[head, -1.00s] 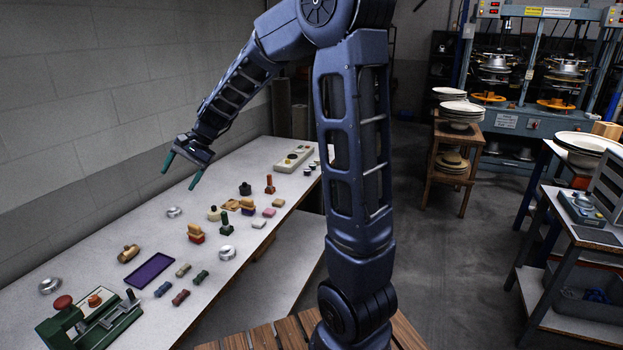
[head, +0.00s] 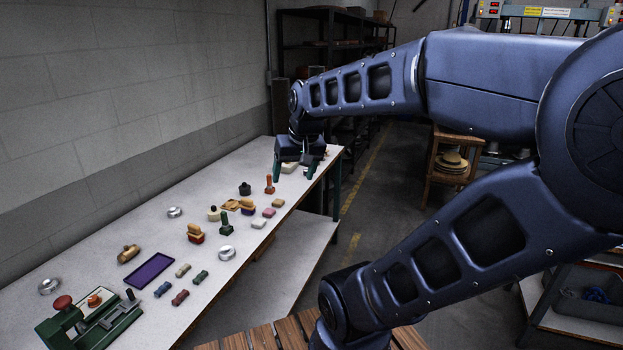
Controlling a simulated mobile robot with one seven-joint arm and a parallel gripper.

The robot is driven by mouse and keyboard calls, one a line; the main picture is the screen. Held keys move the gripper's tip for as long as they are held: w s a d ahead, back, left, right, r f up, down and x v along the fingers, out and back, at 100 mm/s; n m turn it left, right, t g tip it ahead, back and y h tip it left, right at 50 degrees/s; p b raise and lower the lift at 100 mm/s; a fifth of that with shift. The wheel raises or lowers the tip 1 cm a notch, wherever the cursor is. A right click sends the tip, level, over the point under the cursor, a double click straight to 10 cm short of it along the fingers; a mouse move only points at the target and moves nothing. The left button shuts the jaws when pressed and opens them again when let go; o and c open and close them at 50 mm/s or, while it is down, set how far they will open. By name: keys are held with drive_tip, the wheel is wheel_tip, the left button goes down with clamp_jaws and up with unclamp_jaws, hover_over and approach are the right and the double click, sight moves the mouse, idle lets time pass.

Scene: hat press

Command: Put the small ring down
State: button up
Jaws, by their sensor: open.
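My gripper (head: 292,178) is open and points down over the far right end of the long white table (head: 75,258). Its two green fingers are apart and I see nothing held between them. Part of a pale board (head: 288,168) shows behind and between the fingers; the rest is hidden. A silver ring-like piece (head: 227,253) lies at the table's middle. Similar silver round pieces lie at the back (head: 174,212) and near left (head: 49,286). I cannot tell which thing is the small ring, or whether it is hidden by the gripper.
Stamps, pads and a purple tray (head: 150,270) fill the table's middle. A green press (head: 90,325) stands at the near end. A grey wall runs along the back.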

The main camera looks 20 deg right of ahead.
drive_tip(key=shift+t+h, duration=0.3)
drive_tip(key=shift+h, duration=0.2)
drive_tip(key=s+d, duration=0.3)
drive_tip(key=shift+s+d+f, duration=0.15)
drive_tip(key=shift+s+f, duration=0.15)
drive_tip(key=shift+f, duration=0.05)
drive_tip(key=shift+o, duration=0.5)
idle(0.9)
drive_tip(key=n+g+h, duration=0.1)
drive_tip(key=n+h, duration=0.2)
drive_tip(key=n, duration=2.7)
hover_over(226, 251)
drive_tip(key=s+a, duration=0.2)
drive_tip(key=s, duration=0.2)
wheel_tip(226, 251, down, 26)
drive_tip(key=shift+m, duration=0.3)
drive_tip(key=shift+w+a+x, duration=0.1)
drive_tip(key=shift+x, duration=1.5)
drive_tip(key=shift+w+a+x, duration=0.1)
drive_tip(key=shift+a+x, duration=0.05)
drive_tip(key=shift+x, duration=1.5)
drive_tip(key=shift+w+a+x, duration=0.1)
drive_tip(key=shift+x, duration=1.5)
